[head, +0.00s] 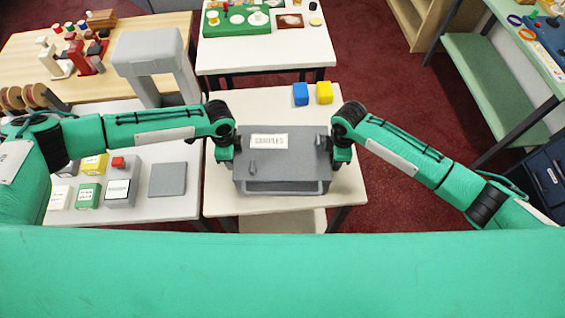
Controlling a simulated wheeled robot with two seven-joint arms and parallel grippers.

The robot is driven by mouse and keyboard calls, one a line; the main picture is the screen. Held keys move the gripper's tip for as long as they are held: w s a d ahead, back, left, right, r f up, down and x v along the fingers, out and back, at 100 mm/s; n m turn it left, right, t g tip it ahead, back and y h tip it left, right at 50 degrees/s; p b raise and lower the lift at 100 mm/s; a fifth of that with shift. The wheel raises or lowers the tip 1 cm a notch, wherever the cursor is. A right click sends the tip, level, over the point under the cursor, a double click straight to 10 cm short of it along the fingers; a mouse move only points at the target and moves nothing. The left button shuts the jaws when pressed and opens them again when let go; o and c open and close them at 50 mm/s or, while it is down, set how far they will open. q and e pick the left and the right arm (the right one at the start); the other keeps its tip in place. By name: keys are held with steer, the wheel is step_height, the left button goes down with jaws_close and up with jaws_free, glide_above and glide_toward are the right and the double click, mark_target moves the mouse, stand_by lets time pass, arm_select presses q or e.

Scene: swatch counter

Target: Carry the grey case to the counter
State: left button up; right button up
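The grey case (283,170), with a white label reading "SAMPLES", is on or just over a cream-topped table (355,185) in the middle of the head view. Its handle bar faces me. My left gripper (228,155) is at the case's left side, and my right gripper (341,155) is at its right side. Both point down and appear to touch the sides. The fingertips are mostly hidden, so I cannot tell whether they are closed on it. I cannot tell which surface is the named counter.
Blue (300,94) and yellow (325,93) blocks stand behind the case. A white-topped table (180,205) at left holds small boxes and a grey device. A white table (270,52) lies beyond a floor gap. A green-topped bench (478,65) stands at right.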

arm_select(q)
steer(key=shift+f, duration=0.3)
arm_select(e)
steer(key=shift+f, duration=0.3)
arm_select(q)
steer(key=shift+c, duration=0.4)
arm_select(e)
steer(key=shift+c, duration=0.4)
arm_select(q)
jaws_close()
arm_select(e)
jaws_close()
arm_select(q)
steer(key=shift+r, duration=0.1)
arm_select(e)
steer(key=shift+r, duration=0.1)
